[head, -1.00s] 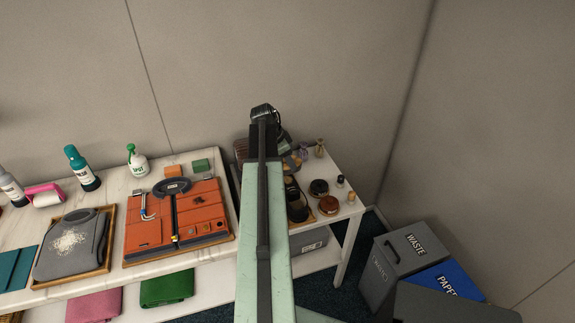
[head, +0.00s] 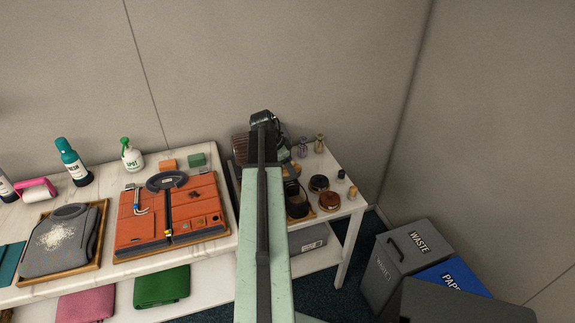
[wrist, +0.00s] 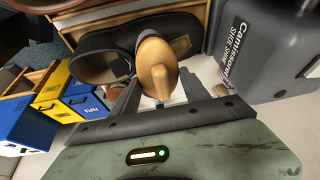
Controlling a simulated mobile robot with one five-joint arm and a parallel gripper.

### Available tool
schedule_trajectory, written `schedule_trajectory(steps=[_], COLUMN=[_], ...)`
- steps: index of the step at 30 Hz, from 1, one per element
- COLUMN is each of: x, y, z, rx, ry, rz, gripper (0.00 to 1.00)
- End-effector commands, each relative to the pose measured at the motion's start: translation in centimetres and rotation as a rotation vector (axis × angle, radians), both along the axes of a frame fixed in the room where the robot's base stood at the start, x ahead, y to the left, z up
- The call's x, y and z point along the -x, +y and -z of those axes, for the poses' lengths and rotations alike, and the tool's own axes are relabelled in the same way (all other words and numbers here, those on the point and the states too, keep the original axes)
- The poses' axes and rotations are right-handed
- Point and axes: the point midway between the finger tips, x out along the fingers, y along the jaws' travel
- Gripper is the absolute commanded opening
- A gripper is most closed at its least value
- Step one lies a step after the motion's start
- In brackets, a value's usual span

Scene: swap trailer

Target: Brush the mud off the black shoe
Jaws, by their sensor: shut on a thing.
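In the wrist view my gripper (wrist: 158,98) is shut on a rounded tan wooden piece that looks like the handle of a brush (wrist: 157,62). Its bristles are hidden from this view. The black shoe (wrist: 96,66) lies just beyond it, its dark opening to the left. The brush overlaps the shoe in the picture; I cannot tell whether they touch. Mud on the shoe cannot be made out. In the head view the shoe (head: 297,203) shows partly beside my arm, on the right-hand table. My gripper is hard to make out there behind my arm.
A dark shoe-shine machine (wrist: 265,45) stands close on the right in the wrist view. Round tins (head: 329,202) and small bottles (head: 319,143) sit on the right table. An orange case (head: 170,215) lies on the marble table to the left. A waste bin (head: 408,262) stands right.

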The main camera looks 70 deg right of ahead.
Motion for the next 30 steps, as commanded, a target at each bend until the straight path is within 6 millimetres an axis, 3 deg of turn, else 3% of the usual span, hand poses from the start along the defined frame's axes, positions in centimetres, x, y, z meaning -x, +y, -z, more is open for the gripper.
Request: schedule_trajectory(steps=[30], x=[-0.1], y=[0.2], z=[1.4], rx=[0.0], ry=[0.0], rz=[-0.002], gripper=[0.22])
